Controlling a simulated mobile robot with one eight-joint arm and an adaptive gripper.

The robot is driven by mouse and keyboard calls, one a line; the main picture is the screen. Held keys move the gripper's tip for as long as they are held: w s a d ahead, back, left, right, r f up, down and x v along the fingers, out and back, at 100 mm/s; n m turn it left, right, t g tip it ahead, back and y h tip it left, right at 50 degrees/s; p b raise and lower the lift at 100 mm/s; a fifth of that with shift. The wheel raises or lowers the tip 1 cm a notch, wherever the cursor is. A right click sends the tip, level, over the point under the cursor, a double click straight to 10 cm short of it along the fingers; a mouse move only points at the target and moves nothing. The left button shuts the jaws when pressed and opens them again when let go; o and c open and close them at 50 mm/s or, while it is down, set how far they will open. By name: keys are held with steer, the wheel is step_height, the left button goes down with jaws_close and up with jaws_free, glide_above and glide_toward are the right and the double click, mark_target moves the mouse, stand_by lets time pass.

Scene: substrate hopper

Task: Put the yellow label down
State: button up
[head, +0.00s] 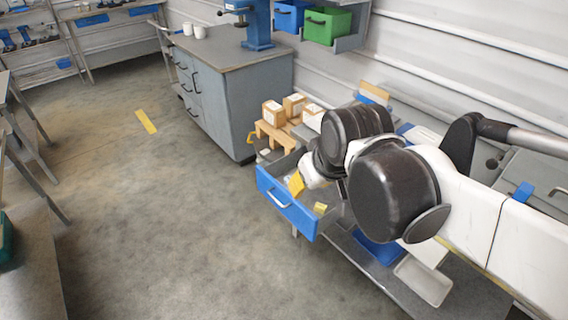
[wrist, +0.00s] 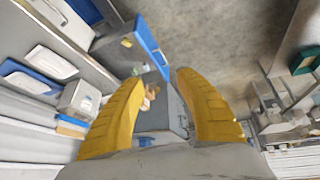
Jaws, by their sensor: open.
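A small yellow piece, which looks like the yellow label (head: 320,208), lies in the open blue-fronted drawer (head: 287,207) in the head view. In the wrist view, a small yellow piece (wrist: 127,42) shows beside the blue drawer front (wrist: 151,46), outside the fingers. My gripper (head: 296,184) is over the drawer, with a yellow finger showing near the drawer front. In the wrist view my gripper (wrist: 159,77) has its two yellow fingers spread apart, with nothing held between them. My wrist hides part of the drawer in the head view.
Cardboard boxes (head: 273,112) stand on a wooden pallet (head: 277,135) behind the drawer. A grey cabinet (head: 240,100) stands beyond it. A blue bin (head: 377,249) and a pale tray (head: 424,280) sit on a lower shelf. The floor to the left is open.

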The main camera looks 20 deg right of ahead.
steer(key=shift+m+t, duration=0.6)
steer(key=shift+m, duration=0.1)
steer(key=s, duration=0.1)
steer(key=s+a+f, duration=0.1)
steer(key=s, duration=0.3)
steer(key=shift+a+f, duration=0.15)
steer(key=shift+a, duration=0.25)
